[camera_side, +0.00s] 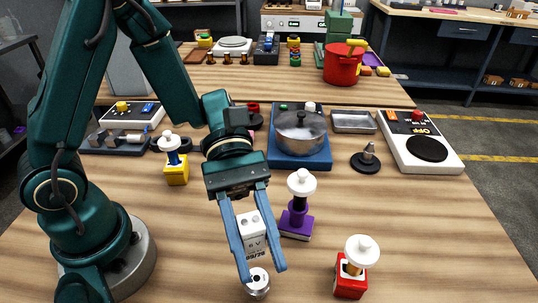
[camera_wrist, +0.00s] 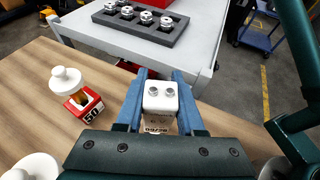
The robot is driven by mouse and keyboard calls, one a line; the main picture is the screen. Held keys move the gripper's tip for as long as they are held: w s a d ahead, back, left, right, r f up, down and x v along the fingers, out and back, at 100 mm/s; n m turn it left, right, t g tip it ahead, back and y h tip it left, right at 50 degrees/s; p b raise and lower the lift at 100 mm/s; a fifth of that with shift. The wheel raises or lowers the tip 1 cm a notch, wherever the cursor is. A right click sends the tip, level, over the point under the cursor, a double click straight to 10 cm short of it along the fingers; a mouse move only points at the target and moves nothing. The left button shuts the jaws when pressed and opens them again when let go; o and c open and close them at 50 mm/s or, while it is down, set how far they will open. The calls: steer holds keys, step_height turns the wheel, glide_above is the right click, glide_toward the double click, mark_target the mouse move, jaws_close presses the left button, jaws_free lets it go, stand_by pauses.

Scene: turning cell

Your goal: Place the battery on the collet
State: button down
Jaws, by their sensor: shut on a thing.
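A white box-shaped battery (camera_side: 251,234) with dark print is between the blue fingers of my gripper (camera_side: 263,272). In the wrist view the battery (camera_wrist: 160,97) shows two round metal terminals on its near face, between the gripper's fingers (camera_wrist: 158,78). My gripper is shut on it. A small silver round metal piece, which looks like the collet (camera_side: 258,284), stands on the table just below the fingertips in the side view. The battery appears above it, and I cannot tell whether they touch. The collet is hidden in the wrist view.
A red block with a white-topped peg (camera_side: 350,277) stands to the right, also in the wrist view (camera_wrist: 83,103). A purple block with a white-topped peg (camera_side: 296,222) is close to the gripper's right. A pot (camera_side: 300,131) stands behind.

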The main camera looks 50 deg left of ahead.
steer(key=shift+s+d+f, duration=0.1)
steer(key=shift+d+f, duration=0.15)
steer(key=shift+f, duration=0.6)
steer(key=shift+s+d+f, duration=0.15)
steer(key=shift+d+f, duration=0.1)
steer(key=shift+f, duration=0.55)
steer(key=shift+s+d+f, duration=0.1)
steer(key=shift+d+f, duration=0.15)
steer(key=shift+f, duration=0.6)
steer(key=shift+f, duration=0.15)
steer(key=c, duration=0.5)
jaws_free()
